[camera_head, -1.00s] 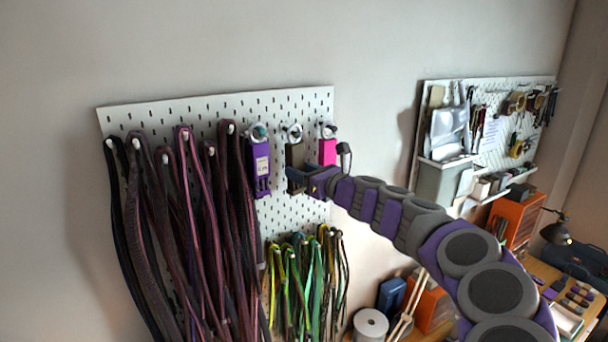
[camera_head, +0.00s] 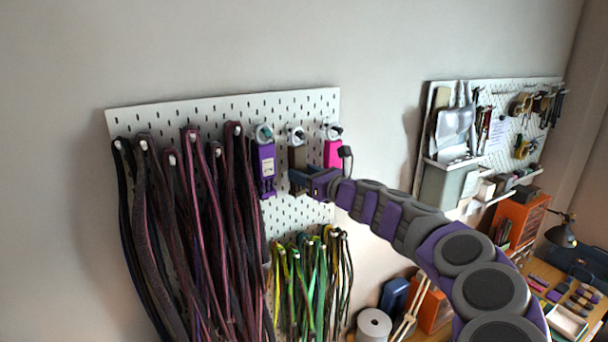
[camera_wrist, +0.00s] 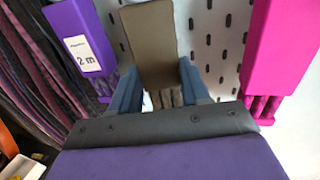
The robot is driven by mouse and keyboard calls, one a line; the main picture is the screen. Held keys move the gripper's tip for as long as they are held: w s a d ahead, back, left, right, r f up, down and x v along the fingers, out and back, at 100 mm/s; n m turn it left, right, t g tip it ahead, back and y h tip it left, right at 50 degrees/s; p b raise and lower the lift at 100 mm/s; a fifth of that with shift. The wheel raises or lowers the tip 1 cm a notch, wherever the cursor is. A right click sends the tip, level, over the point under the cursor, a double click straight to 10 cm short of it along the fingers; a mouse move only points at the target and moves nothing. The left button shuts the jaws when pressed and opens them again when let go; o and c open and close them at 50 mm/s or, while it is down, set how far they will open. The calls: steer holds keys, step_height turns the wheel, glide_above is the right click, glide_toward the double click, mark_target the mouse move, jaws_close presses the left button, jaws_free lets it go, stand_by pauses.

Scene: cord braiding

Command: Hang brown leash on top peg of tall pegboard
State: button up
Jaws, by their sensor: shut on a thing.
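The brown leash (camera_head: 297,157) is a flat brown packet hanging at the top of the tall white pegboard (camera_head: 222,107), between a purple one and a pink one. A round white peg or clip (camera_head: 296,135) shows at its top. My gripper (camera_head: 299,181) is at its lower part. In the wrist view the brown leash (camera_wrist: 148,45) stands between the two blue fingers of my gripper (camera_wrist: 162,88), which is shut on it. Brown strands (camera_wrist: 167,98) show below the packet. Whether its loop sits fully on the peg cannot be told.
A purple leash (camera_head: 264,168) hangs close on the left and a pink one (camera_head: 332,153) close on the right. Long dark cords (camera_head: 190,220) fill the board's left side. Green and yellow cords (camera_head: 310,275) hang below. A second pegboard with tools (camera_head: 495,130) is at right.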

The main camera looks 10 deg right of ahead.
steer(key=o, duration=1.3)
